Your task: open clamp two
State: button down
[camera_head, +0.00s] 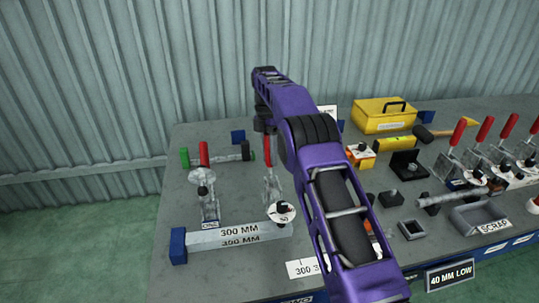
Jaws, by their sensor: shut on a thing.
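The second clamp (271,188) stands on the grey bench, right of the clamp labelled ONE (207,205). Its red handle (268,152) points up. My gripper (265,133) is at the top of that handle and shut on it; the fingertips are small and partly hidden by my purple arm. A white-topped round piece (282,212) sits just in front of the second clamp, by the right end of a long bar marked 300 MM (240,236). Clamp ONE also has an upright red handle.
Several red-handled clamps (480,135) stand at the right. A yellow toolbox (384,115), a mallet (440,132) and a grey tray marked SCRAP (480,218) lie on the bench. My arm hides the bench's middle. A blue block (178,246) is at the front left.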

jog(key=c, duration=0.5)
grip_release()
jog(key=shift+c, duration=0.2)
